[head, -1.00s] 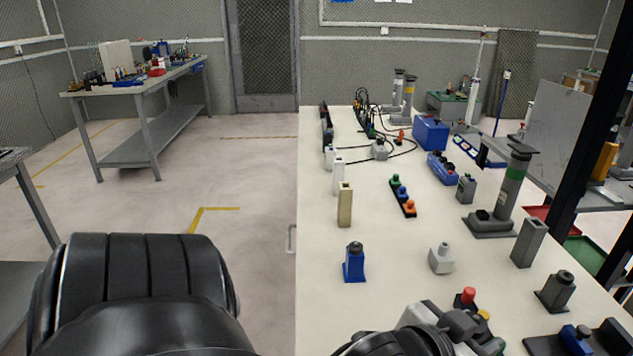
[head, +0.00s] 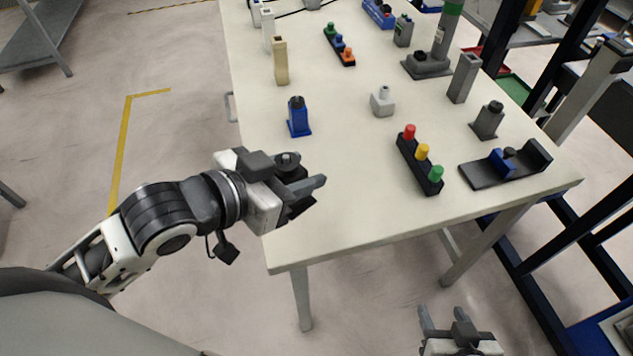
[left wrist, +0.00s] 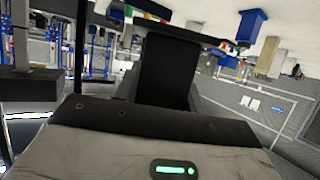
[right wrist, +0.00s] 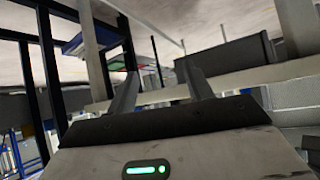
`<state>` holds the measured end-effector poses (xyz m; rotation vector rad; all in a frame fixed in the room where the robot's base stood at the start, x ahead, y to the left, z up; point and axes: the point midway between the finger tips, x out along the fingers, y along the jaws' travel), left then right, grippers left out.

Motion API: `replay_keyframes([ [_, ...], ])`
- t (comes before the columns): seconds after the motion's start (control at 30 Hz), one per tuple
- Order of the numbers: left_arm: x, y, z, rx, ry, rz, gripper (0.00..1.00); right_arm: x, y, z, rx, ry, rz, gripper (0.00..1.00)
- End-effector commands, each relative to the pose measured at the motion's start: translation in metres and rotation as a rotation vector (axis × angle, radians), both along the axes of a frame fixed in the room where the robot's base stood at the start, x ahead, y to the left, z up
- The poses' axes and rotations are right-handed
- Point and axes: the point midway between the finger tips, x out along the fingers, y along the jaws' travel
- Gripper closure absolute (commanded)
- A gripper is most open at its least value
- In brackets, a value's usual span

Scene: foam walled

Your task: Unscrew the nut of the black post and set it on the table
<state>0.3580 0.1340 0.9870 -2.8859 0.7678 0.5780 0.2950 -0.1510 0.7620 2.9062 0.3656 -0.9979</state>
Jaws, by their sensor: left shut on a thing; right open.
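My left gripper (head: 306,189) is at the front left edge of the table. It is shut on a dark post (head: 292,172) with a round dark nut (head: 288,157) on top; the fingers hide much of the post. In the left wrist view the post is a black block (left wrist: 165,72) in the jaws, and its nut cannot be made out. My right gripper (head: 443,318) is open and empty, low in front of the table, at the bottom of the head view. Its two spread fingers show in the right wrist view (right wrist: 160,90).
The table (head: 350,205) has a clear front left area. On it stand a blue post (head: 298,118), a light grey post (head: 382,102), a dark grey post (head: 487,121), a button strip (head: 420,163), a black cradle (head: 503,168) and a tan post (head: 281,62).

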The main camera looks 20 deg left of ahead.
Motion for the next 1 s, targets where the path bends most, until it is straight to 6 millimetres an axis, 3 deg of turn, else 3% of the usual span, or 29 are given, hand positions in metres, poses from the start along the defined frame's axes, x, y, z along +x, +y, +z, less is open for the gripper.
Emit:
replay_keyframes([
  [0.13,-0.006,-0.004,-0.007,0.001,-0.004,-0.06,1.0,0.0,-0.001,-0.007,-0.001,0.0,-0.001,0.49],
  [0.27,0.007,-0.005,-0.018,-0.001,-0.012,-0.066,1.0,0.001,0.001,-0.024,0.005,-0.005,0.005,0.49],
  [0.33,0.016,-0.005,-0.024,-0.001,-0.014,-0.065,1.0,0.003,0.005,-0.029,0.013,-0.018,0.015,0.49],
  [0.6,0.086,-0.005,-0.043,-0.002,-0.003,-0.061,1.0,0.004,0.007,-0.019,0.02,-0.021,0.016,0.49],
  [0.8,0.113,-0.006,-0.083,-0.001,0.0,-0.062,1.0,0.005,0.008,-0.022,0.029,-0.025,0.012,0.49],
  [1.0,0.126,-0.006,-0.097,-0.001,-0.003,-0.064,1.0,0.005,0.008,-0.023,0.032,-0.027,0.013,0.49],
])
